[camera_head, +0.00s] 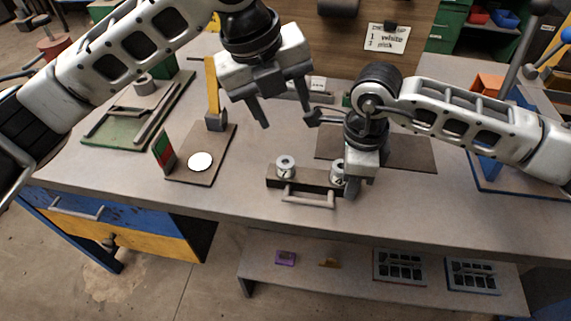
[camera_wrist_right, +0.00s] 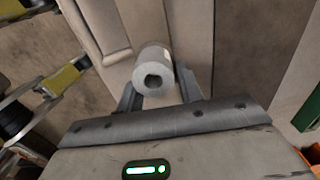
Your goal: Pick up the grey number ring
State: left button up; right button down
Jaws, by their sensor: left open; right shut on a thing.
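Two grey number rings show in the head view. The left grey ring (camera_head: 285,167) stands on the left end of a dark block with a handle (camera_head: 308,181). The right grey ring (camera_head: 337,172) is at the block's right end, and its marking is partly hidden. My right gripper (camera_head: 349,181) is shut on this right ring. In the right wrist view the held ring (camera_wrist_right: 153,66) sits between the fingers of my right gripper (camera_wrist_right: 158,92), its open bore facing the camera. I cannot tell whether it touches the block. My left gripper (camera_head: 288,119) is open and empty, above the table behind the block.
A board with a white disc (camera_head: 200,161) and a yellow post (camera_head: 212,90) stands left of the block. A green tray (camera_head: 125,125) lies further left. A dark mat (camera_head: 410,153) lies behind my right gripper. A lower shelf (camera_head: 340,275) holds small parts.

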aim_at(285, 163)
pick_arm(q)
jog(key=f+m+y, duration=0.1)
jog(key=f+m, duration=0.3)
jog(key=f+m+g+y, duration=0.1)
jog(key=f+m, duration=0.3)
jog(key=f+m+y, duration=0.1)
jog(key=f+m, duration=0.3)
jog(key=shift+w+d+f+g, duration=0.25)
jog(key=shift+f+g, duration=0.15)
jog(key=c, duration=1.1)
